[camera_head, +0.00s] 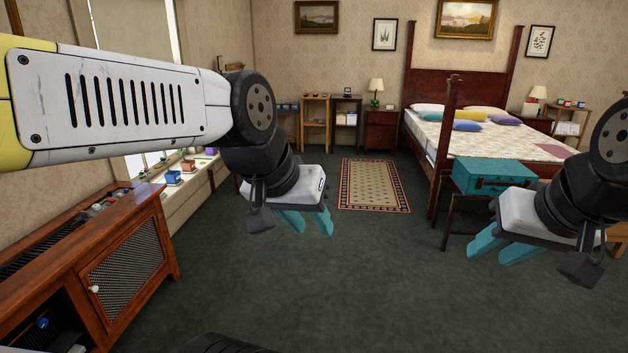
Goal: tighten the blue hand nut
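A small round blue part (43,323) shows in the dark open compartment of the wooden cabinet at the lower left. It looks like the blue hand nut, but it is too small and dark to tell how it sits. My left gripper (307,223) hangs over the open floor near the middle, well right of the cabinet. Its teal fingers are apart with nothing between them. My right gripper (502,248) is at the right, in front of the teal case, far from the blue part. Its teal fingers are also apart and empty.
A teal case (490,176) stands at the right before the bed (508,140). A rug (373,185) lies further back. The middle floor is clear.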

